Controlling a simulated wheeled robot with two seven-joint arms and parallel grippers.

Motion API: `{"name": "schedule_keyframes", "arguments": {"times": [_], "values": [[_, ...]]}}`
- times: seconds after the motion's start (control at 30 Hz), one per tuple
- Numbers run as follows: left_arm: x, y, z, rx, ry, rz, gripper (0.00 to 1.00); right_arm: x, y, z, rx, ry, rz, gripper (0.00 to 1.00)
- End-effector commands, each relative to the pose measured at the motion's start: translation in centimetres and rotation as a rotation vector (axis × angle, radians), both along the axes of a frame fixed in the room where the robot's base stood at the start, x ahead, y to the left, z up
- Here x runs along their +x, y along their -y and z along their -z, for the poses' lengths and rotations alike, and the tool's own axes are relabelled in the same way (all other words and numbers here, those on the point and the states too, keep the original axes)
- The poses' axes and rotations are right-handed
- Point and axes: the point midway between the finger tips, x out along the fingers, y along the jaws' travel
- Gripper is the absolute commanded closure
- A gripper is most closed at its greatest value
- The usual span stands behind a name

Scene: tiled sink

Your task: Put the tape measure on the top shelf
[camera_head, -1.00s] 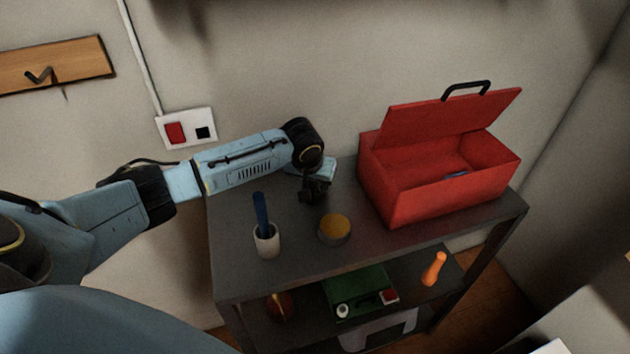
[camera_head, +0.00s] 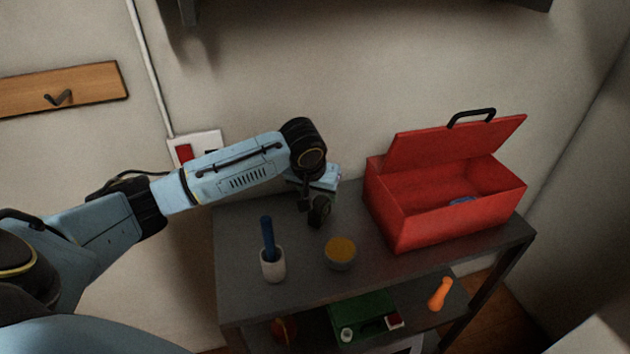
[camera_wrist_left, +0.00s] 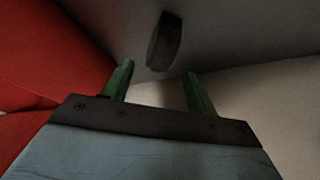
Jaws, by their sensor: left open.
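A dark round disc (camera_head: 319,212), which I take to be the tape measure, stands on edge on the grey table's top (camera_head: 240,225), left of the red toolbox. It also shows in the left wrist view (camera_wrist_left: 165,42), ahead of the fingertips and apart from them. My left gripper (camera_head: 308,198) is just behind and above the disc; its fingers are hard to make out there. In the left wrist view its two green fingers (camera_wrist_left: 158,85) are spread with nothing between them. A dark wall shelf (camera_head: 360,6) shows at the top edge. My right gripper is not in view.
The open red toolbox (camera_head: 445,222) stands at right. A yellow-topped bowl (camera_head: 341,252) and a white cup (camera_head: 272,266) with a blue tool stand in front. The lower shelf holds a green case (camera_head: 362,316) and an orange object (camera_head: 440,293).

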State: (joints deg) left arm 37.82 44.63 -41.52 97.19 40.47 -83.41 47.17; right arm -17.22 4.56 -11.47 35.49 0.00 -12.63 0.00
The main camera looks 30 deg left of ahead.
Motion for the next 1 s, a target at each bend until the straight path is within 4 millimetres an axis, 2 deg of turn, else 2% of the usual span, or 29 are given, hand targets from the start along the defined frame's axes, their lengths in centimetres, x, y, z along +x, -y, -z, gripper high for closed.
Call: {"name": "schedule_keyframes", "arguments": {"times": [0.1, 0.3, 1.0], "values": [[-0.8, 0.2, -2.2, 0.001, 0.003, 0.002, 0.42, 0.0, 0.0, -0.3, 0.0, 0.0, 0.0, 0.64], [-1.6, 0.3, -4.0, 0.0, 0.001, 0.0, 0.42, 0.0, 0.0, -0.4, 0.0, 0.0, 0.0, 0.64], [-1.7, 0.3, -4.2, 0.0, 0.0, 0.0, 0.42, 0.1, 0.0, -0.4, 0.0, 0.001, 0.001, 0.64]]}}
